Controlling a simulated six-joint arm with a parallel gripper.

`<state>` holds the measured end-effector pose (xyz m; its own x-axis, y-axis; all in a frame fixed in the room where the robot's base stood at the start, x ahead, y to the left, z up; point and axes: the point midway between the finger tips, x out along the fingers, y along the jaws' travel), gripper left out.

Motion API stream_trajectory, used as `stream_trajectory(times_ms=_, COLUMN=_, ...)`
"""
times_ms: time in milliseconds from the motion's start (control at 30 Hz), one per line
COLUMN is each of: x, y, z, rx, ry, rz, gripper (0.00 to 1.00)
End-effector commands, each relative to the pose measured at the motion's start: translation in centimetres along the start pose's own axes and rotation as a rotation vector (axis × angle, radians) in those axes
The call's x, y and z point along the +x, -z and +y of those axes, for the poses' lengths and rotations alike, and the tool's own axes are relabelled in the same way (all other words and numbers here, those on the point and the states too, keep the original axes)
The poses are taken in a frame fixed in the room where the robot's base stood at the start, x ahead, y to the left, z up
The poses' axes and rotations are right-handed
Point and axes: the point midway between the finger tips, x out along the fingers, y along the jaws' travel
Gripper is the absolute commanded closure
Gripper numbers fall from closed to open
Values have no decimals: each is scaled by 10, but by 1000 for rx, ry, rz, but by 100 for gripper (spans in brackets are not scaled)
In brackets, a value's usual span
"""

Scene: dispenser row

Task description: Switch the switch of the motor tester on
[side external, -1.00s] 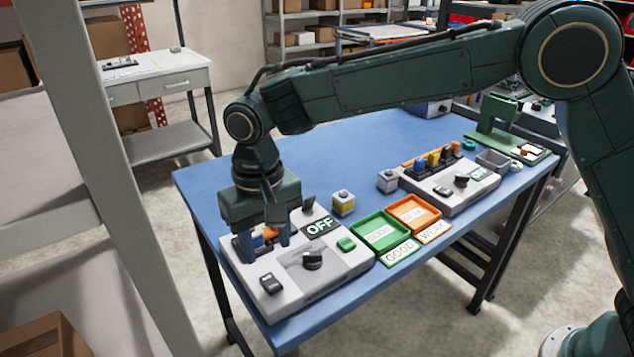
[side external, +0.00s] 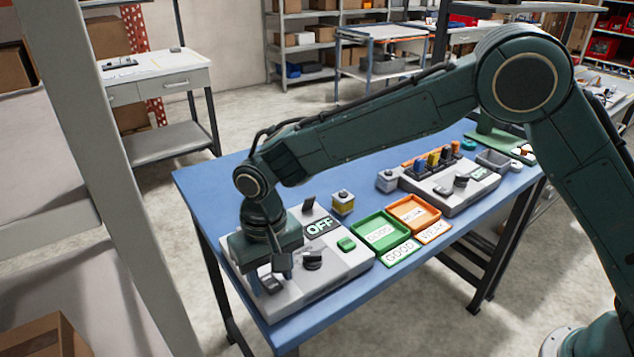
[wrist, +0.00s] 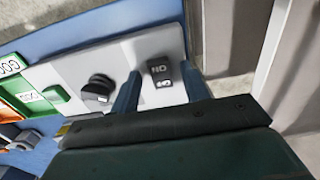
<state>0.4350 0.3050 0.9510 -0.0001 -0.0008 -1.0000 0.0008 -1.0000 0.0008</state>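The near grey-white tester (side external: 335,266), which I take as the motor tester, stands at the front left of the blue table. Its sign (side external: 320,227) reads OFF. Its black rocker switch (side external: 270,284) is near the front left corner and also shows in the wrist view (wrist: 162,72) with white marks; its tilt is hard to tell. My gripper (side external: 268,280) points down at the switch. In the wrist view my gripper (wrist: 160,75) is open, one finger on each side of the switch. Contact cannot be seen.
A black knob (side external: 312,260) and a green button (side external: 346,244) sit right of the switch. Further right are a green tray (side external: 380,216), an orange tray (side external: 412,200) and a second device (side external: 460,200).

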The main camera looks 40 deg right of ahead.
Motion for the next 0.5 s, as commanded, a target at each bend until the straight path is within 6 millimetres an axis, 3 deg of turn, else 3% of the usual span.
stream_trajectory(times_ms=33, x=0, y=0, z=0, rx=0, ry=0, rz=0, gripper=62)
stream_trajectory(times_ms=233, x=0, y=0, z=0, rx=0, ry=0, rz=0, gripper=99)
stream_trajectory(times_ms=500, x=-1, y=-2, z=0, rx=1, ry=2, rz=36, gripper=99)
